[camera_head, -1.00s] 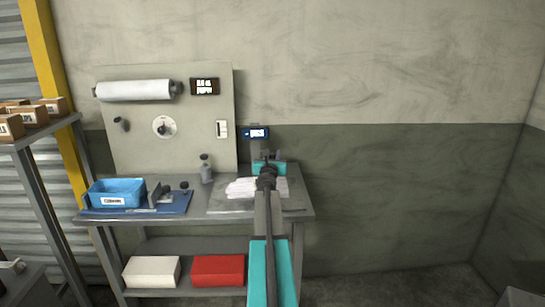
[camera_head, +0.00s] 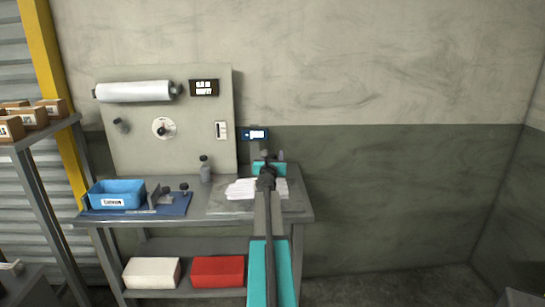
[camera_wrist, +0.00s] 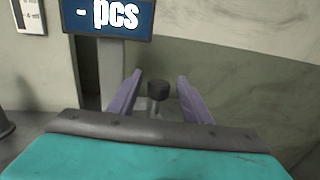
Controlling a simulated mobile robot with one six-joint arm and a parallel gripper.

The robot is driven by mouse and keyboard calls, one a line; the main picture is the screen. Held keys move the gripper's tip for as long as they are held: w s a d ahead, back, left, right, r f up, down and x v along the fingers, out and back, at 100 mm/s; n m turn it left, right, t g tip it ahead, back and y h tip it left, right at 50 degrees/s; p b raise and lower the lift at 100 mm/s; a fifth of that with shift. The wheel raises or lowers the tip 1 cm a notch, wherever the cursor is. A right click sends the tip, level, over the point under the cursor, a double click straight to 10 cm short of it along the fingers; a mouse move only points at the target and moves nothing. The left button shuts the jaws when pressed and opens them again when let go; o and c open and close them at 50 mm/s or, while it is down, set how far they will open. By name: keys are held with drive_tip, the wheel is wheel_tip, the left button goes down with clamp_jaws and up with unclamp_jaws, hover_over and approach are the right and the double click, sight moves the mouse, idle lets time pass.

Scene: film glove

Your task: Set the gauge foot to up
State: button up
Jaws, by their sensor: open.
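The gauge's blue-framed display (camera_head: 255,134) stands on a post at the right of the workbench. In the wrist view the display (camera_wrist: 108,15) reads "- pcs". Below it and to its right, a dark round knob (camera_wrist: 158,90) sits on a short grey stem; I take it for the gauge foot's handle, but cannot be sure. My gripper (camera_wrist: 160,76) is open, with one lilac finger on each side of the knob and visible gaps between. In the head view my gripper (camera_head: 267,156) is just below the display, and my arm hides the gauge's lower part.
White folded gloves or film (camera_head: 241,189) lie on the bench left of my arm. A grey bottle (camera_head: 205,170), a blue bin (camera_head: 117,195) and a blue mat (camera_head: 176,205) are further left. The backboard carries a white roll (camera_head: 134,91) and a dial (camera_head: 164,128). The right side is clear.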

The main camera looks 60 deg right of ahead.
drive_tip(key=v, duration=1.3)
drive_tip(key=shift+s+a, duration=0.2)
drive_tip(key=shift+s, duration=0.1)
drive_tip(key=shift+r, duration=0.15)
idle(0.5)
